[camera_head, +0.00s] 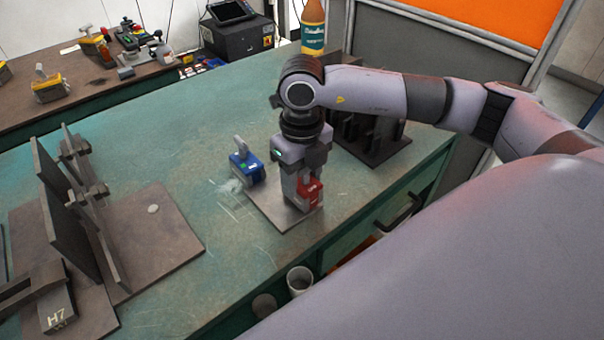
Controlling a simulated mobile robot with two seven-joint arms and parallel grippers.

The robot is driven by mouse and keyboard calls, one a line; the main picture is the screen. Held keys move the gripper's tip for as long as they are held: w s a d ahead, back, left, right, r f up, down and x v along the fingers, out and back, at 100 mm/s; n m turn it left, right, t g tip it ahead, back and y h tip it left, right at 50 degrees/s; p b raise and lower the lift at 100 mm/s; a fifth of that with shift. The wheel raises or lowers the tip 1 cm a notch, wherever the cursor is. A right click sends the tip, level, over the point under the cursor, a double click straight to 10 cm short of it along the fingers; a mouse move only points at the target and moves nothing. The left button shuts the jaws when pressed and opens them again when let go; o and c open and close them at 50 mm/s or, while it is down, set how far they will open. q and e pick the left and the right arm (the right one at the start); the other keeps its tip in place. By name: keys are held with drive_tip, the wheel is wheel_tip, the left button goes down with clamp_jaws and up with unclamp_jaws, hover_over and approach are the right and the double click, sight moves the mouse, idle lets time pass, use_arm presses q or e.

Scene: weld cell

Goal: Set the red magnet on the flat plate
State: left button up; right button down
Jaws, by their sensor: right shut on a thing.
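The red magnet (308,192) is at the right gripper, over the flat plate (271,206). My right gripper (303,203) points down and is shut on the red magnet, whose upper part is partly hidden by the fingers. The flat plate is a thin grey sheet lying on the green bench top. The magnet's lower end looks at or very near the plate, but I cannot tell whether it touches. My left gripper is not in view.
A blue magnet (247,168) stands just left of the plate. A dark slotted rack (376,147) is behind on the right, with an orange bottle (313,28) farther back. A steel fixture (165,235) fills the left. The bench middle (190,140) is clear.

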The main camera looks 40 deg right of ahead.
drive_tip(key=shift+w+f+b, duration=0.1)
drive_tip(key=shift+f+b, duration=0.3)
drive_tip(key=shift+f, duration=0.05)
idle(0.7)
drive_tip(key=shift+c, duration=2)
unclamp_jaws()
drive_tip(key=shift+f, duration=0.15)
wheel_tip(320, 180, up, 7)
drive_tip(key=shift+r, duration=0.2)
